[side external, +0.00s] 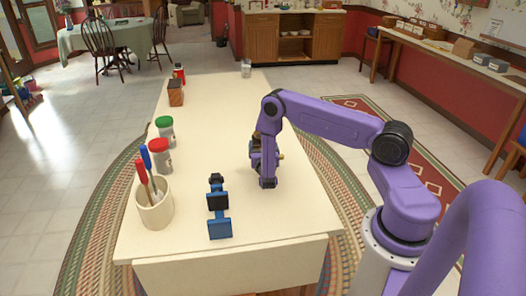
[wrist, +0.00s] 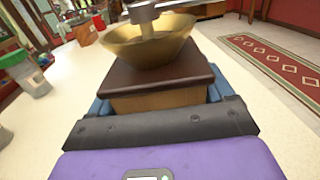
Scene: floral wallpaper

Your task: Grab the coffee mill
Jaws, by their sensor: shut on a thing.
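The coffee mill (wrist: 155,75) has a brass bowl with a metal crank on a dark brown top and a lighter wooden body. In the wrist view it sits upright between the blue fingers of my gripper (wrist: 160,105), which is shut on its body. In the side view my gripper (side external: 262,160) is low over the right part of the white table. It hides most of the mill there, and only a small brown part (side external: 256,138) shows. I cannot tell whether the mill touches the table.
A blue and black device (side external: 218,205) stands near the front of the white table (side external: 200,130). A cream crock (side external: 154,205) with red- and blue-handled tools is at left. Red-lidded (side external: 160,154) and green-lidded (side external: 165,130) jars stand behind it. A brown block (side external: 175,92) is farther back. The table's middle is clear.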

